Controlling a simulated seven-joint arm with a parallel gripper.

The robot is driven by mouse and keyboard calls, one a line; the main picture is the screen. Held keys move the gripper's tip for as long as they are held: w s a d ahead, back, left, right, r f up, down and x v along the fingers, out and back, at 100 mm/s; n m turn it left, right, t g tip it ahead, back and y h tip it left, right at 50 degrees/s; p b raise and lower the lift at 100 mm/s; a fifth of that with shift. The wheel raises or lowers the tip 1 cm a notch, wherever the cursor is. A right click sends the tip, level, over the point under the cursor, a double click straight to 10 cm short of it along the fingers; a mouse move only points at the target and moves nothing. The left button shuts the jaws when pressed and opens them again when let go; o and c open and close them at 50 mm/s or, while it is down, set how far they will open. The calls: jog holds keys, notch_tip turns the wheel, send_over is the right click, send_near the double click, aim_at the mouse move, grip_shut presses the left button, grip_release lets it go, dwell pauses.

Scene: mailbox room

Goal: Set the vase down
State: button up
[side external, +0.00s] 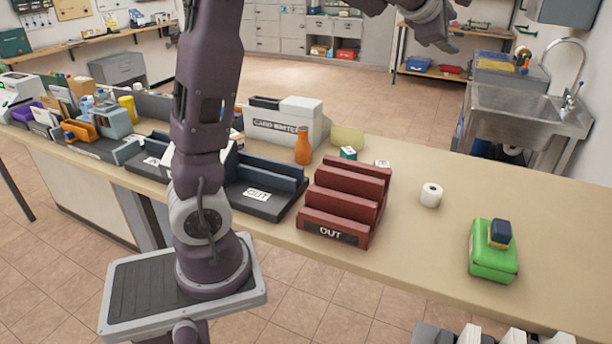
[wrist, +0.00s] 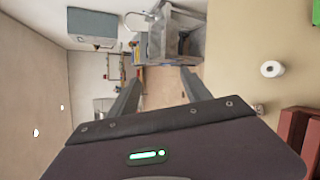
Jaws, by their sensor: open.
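My gripper (wrist: 163,85) is open and empty in the wrist view, its two fingers apart with only the room's far side between them. In the side external view, my gripper (side external: 446,38) is at the top edge, partly cut off, high above the counter. No clear vase shows. The closest in shape is an orange bottle-like thing (side external: 303,147), upright on the counter in front of the card writer box; I cannot tell whether it is the vase. It does not show in the wrist view.
The counter (side external: 420,215) holds a red OUT rack (side external: 345,203), a dark tray (side external: 262,195), a white roll (side external: 431,195) and a green case (side external: 493,255) with a dark block on it. The card writer (side external: 285,122) stands behind. Counter around the white roll is clear.

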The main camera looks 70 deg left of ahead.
jog(key=s+d+f+m+g+h, duration=0.15)
jog(key=s+d+m+h, duration=0.55)
jog(key=s+d+m, duration=0.95)
jog(key=s+d+f+m+g+y, duration=0.1)
jog(key=s+f+m, duration=0.4)
jog(key=s, duration=0.6)
jog(key=s+d+f+m+g, duration=0.2)
jog(key=s+f+m+g, duration=0.2)
jog(key=s+f, duration=0.5)
jog(key=shift+s+d+m+y, duration=0.25)
jog(key=shift+s+m+y, duration=0.15)
jog(key=shift+s+m, duration=0.55)
jog(key=shift+f, duration=0.1)
